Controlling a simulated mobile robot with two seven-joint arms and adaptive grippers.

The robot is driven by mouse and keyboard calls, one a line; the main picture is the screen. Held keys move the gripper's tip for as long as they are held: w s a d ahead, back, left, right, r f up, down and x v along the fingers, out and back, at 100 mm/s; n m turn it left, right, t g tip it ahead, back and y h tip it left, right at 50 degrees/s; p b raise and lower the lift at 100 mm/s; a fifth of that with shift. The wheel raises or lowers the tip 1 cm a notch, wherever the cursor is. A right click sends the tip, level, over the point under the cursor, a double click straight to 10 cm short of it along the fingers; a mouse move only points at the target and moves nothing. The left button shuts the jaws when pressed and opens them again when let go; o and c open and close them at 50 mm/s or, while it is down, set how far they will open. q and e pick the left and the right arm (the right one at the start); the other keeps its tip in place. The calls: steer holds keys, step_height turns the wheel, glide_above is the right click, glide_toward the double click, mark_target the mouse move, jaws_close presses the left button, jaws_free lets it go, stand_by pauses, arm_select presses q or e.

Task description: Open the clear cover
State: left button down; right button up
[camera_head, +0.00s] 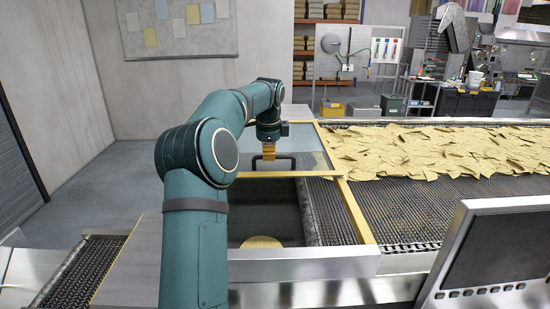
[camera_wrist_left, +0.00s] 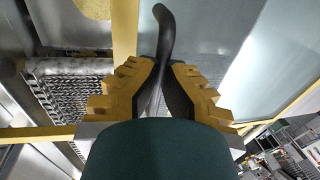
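The clear cover (camera_head: 308,161) is a bluish see-through panel within a yellow frame, left of the chip belt in the head view. It appears to lie flat over the far part of the opening. Its black handle (camera_head: 257,163) stands near the cover's front edge. My left gripper (camera_head: 268,156) is at this handle, pointing down. In the left wrist view the yellow-and-black fingers (camera_wrist_left: 163,68) are closed about the handle (camera_wrist_left: 165,25), which passes between them. The clear cover (camera_wrist_left: 235,75) fills the upper right there. My right gripper is not in view.
The near part of the opening is uncovered, with a round yellowish piece (camera_head: 262,242) inside. A mesh belt (camera_head: 410,215) carries many yellow chips (camera_head: 430,150) at the right. A control panel (camera_head: 495,250) stands at the front right.

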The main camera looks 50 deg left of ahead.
mark_target(269, 164)
arm_select(q)
steer(key=shift+w+a+f, duration=0.25)
steer(key=shift+w+a, duration=0.85)
steer(key=shift+a, duration=0.15)
steer(key=c, duration=1)
jaws_free()
steer(key=shift+w+a, duration=0.1)
steer(key=shift+r, duration=0.1)
step_height(269, 164, up, 7)
steer(key=d, duration=0.1)
steer(key=shift+s+r, duration=0.15)
steer(key=shift+s, duration=0.3)
